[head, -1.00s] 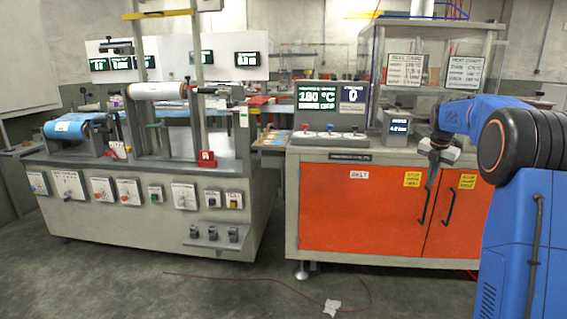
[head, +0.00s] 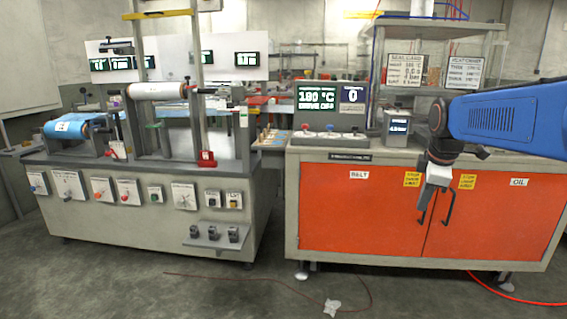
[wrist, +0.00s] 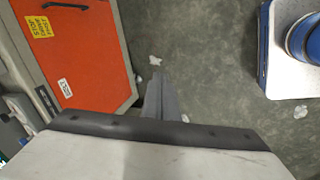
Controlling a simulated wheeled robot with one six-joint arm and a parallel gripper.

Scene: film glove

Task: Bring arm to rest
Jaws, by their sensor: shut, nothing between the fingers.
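My gripper (head: 423,207) hangs down in front of the cabinet's orange doors (head: 350,215) in the head view. Its white-grey body is tilted slightly, and the dark narrow fingers point downward. The fingers also show in the wrist view (wrist: 160,95), close together and shut with nothing between them. My blue arm reaches in from the right edge of the head view and bends down at the dark wrist joint. Whether any part touches the doors cannot be told.
The bench top carries a control box (head: 330,110) and a small grey display unit (head: 397,128). A film machine (head: 150,200) stands at left. A thin cable and a white scrap (head: 332,307) lie on the floor. A red hose (head: 515,298) lies at lower right.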

